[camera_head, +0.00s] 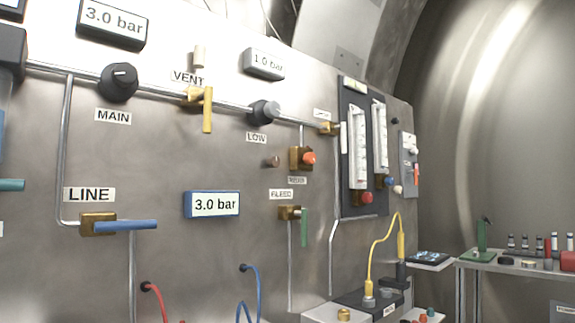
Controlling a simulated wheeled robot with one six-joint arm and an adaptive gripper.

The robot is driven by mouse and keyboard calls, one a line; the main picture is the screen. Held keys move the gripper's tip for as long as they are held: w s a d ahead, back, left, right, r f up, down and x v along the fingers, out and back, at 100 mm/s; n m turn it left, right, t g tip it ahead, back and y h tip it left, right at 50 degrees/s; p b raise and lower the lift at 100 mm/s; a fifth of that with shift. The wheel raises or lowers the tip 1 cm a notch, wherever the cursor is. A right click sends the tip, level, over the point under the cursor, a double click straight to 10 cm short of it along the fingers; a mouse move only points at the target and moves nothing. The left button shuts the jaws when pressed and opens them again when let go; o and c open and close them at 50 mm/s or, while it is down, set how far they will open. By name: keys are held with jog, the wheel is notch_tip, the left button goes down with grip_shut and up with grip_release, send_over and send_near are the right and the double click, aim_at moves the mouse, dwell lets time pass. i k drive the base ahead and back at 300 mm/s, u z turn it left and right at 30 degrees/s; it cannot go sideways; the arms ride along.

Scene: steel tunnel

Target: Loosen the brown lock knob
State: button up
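A small brown knob (272,161) sticks out of the steel panel (170,175), below the LOW label and left of a brass block with an orange-red knob (308,158). It is the only brown knob I can make out, and it looks small; its turn position cannot be told. The black LOW regulator knob (264,112) is just above it on the pipe. My gripper is not in view, and nothing touches the brown knob.
A yellow VENT handle (207,110), blue LINE handle (128,225) and green BLEED handle (304,227) stick out around it. Red (155,297) and blue (250,290) cables hang below. A yellow hose (379,248) and a bench (510,261) are at right.

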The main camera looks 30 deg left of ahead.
aim_at(272, 162)
jog(key=u, duration=0.5)
jog(key=i, duration=1)
jog(key=u, duration=0.65)
